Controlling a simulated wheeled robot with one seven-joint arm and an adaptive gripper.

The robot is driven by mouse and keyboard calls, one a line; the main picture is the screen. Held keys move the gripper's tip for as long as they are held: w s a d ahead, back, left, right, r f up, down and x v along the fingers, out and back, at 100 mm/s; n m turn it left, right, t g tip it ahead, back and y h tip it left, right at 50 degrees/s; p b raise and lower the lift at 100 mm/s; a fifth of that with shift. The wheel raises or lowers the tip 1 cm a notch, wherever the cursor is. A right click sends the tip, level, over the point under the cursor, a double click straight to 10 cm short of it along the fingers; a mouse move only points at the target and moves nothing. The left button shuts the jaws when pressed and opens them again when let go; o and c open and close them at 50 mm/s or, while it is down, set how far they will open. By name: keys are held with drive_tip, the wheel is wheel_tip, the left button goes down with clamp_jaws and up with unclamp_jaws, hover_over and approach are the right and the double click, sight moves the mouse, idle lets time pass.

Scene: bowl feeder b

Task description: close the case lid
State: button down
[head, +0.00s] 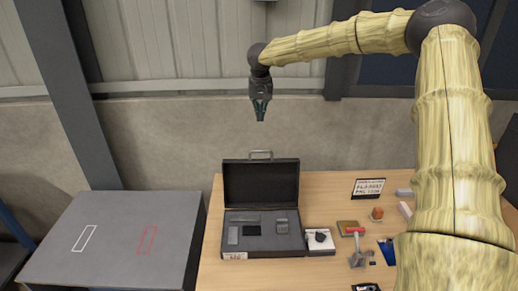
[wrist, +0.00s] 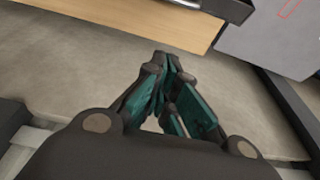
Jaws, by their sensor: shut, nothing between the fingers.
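The black case (head: 262,246) stands on the wooden table with its lid (head: 261,183) open and upright at the back. A handle (head: 261,154) shows at the lid's top edge. Inside the case's grey base are a few small grey and black parts. My gripper (head: 261,118) hangs high above and behind the lid, pointing down, apart from it. Its fingers (wrist: 170,75) are together and empty in the wrist view. A dark edge, which seems to be part of the case, shows at the top of the wrist view.
A grey-topped table (head: 110,232) with white and red outlines stands at the left. On the wooden table (head: 338,205), right of the case, are a white box (head: 320,247), a red-topped tool (head: 355,232), a small sign (head: 368,188) and several small items. A wall stands behind.

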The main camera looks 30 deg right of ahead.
wheel_tip(320, 180, down, 12)
drive_tip(key=s+p, duration=0.1)
drive_tip(key=p, duration=0.3)
drive_tip(key=shift+s+a, duration=0.2)
idle(0.7)
drive_tip(key=shift+a+f, duration=0.1)
drive_tip(key=shift+a, duration=0.05)
drive_tip(key=shift+a, duration=0.1)
